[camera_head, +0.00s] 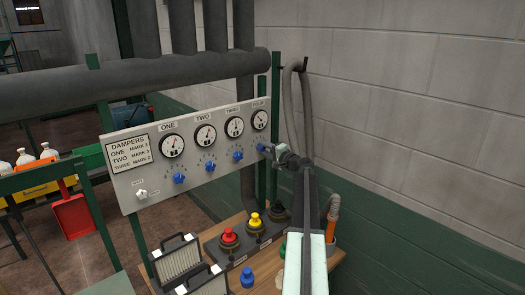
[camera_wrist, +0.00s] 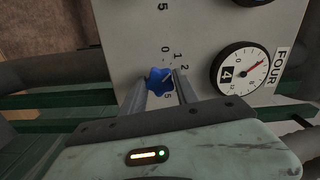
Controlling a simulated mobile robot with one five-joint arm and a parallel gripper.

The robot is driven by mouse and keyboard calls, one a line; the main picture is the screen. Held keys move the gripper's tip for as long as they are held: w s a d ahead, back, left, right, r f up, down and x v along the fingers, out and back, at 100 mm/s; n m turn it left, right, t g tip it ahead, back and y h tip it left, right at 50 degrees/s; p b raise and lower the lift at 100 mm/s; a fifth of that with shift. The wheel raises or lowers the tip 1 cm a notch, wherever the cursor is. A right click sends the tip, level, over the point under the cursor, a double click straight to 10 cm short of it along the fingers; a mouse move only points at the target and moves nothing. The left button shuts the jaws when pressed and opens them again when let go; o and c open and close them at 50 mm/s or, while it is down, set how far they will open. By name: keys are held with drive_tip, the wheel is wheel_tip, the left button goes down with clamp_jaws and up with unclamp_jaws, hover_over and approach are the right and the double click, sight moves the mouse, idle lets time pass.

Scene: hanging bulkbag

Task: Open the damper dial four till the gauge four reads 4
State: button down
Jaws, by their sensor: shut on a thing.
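The damper dial four is a blue star-shaped knob (camera_wrist: 158,81) on the light panel. My gripper (camera_wrist: 159,91) is shut on this knob, with a finger on each side of it; the head view also shows my gripper (camera_head: 274,151) at the panel's right end. Gauge four (camera_wrist: 241,70) is a round white dial with a red needle, a black window showing 4, and the label FOUR beside it. Its needle points to the upper right of the wrist picture; I cannot tell its exact reading. In the head view, gauge four (camera_head: 260,120) is at the panel's upper right.
The panel (camera_head: 125,185) also carries gauges one to three, several blue knobs and a DAMPERS sign (camera_head: 128,151). A wooden bench (camera_head: 215,250) below holds a red button (camera_head: 228,236) and a yellow button (camera_head: 254,220). Grey hoses (camera_head: 297,100) hang just behind my arm by the wall.

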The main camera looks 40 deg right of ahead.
drive_tip(key=shift+d+r, duration=0.1)
drive_tip(key=shift+d, duration=0.05)
drive_tip(key=c, duration=0.9)
unclamp_jaws()
drive_tip(key=s, duration=0.7)
drive_tip(key=shift+s+a, duration=0.35)
